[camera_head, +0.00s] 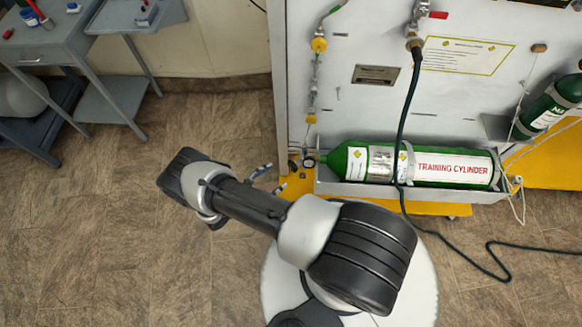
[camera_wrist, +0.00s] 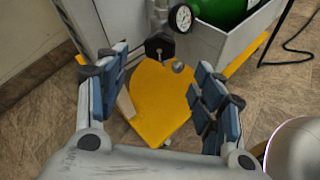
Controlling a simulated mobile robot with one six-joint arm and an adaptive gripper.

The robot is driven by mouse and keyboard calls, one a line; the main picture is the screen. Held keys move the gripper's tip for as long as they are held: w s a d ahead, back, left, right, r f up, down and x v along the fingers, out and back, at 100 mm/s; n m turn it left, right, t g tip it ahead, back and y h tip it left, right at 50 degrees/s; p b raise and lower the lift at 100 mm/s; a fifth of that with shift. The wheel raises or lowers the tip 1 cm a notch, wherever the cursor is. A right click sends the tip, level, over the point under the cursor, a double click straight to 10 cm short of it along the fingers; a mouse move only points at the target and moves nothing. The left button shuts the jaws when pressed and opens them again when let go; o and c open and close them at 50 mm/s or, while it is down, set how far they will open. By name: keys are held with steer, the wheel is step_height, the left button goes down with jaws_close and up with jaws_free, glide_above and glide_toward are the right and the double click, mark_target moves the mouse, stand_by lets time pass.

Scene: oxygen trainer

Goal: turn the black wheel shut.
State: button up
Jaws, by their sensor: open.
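The black wheel (camera_wrist: 159,46) shows in the wrist view at the top centre, at the valve end of the green training cylinder (camera_head: 345,160). In the head view the wheel (camera_head: 294,165) is a small dark shape left of the cylinder's end. My gripper (camera_head: 273,179) is open and empty, its fingers pointing toward the wheel. In the wrist view my gripper (camera_wrist: 163,64) has one blue-padded finger on each side of the wheel's direction, with a wide gap. The wheel appears beyond the fingertips; I cannot tell any contact.
A round gauge (camera_wrist: 181,18) sits right beside the wheel. The cylinder lies in a grey tray (camera_head: 330,187) above a yellow base (camera_wrist: 160,100). A white panel (camera_head: 345,110) stands behind, with a dark hose (camera_head: 408,110) hanging down. A grey cart (camera_head: 45,50) is at upper left; floor between is clear.

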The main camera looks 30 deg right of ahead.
mark_target(291, 167)
steer(key=b+x, duration=0.2)
steer(key=x, duration=0.8)
steer(key=shift+w+d, duration=0.1)
steer(key=shift+d, duration=0.15)
steer(key=shift+c, duration=0.6)
steer(key=c, duration=1)
